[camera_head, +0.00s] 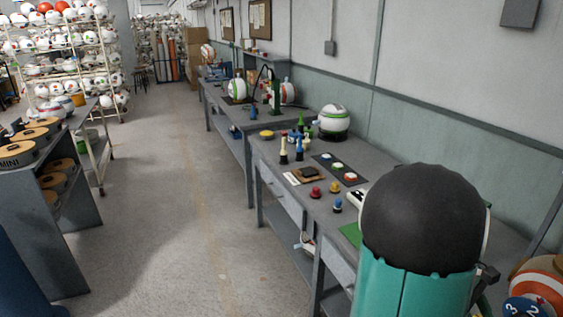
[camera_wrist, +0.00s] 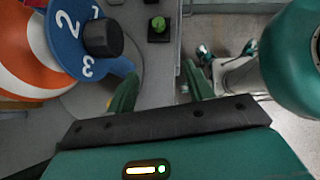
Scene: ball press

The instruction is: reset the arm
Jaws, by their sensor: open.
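My gripper (camera_wrist: 158,85) shows in the wrist view with its two green fingers apart and nothing between them. It hangs over the edge of a grey table (camera_wrist: 150,62), with floor to the right. A blue dial (camera_wrist: 66,35) with white numbers and a black knob is left of the fingers, apart from them as far as I can tell. My teal and black arm fills the lower right of the head view and hides part of the table there. The gripper itself is not clearly visible in that view.
An orange and white ball (camera_wrist: 25,75) is beside the dial; it also shows in the head view (camera_head: 540,284). A green button (camera_wrist: 158,24) sits on a black base. The aisle (camera_head: 180,190) is clear.

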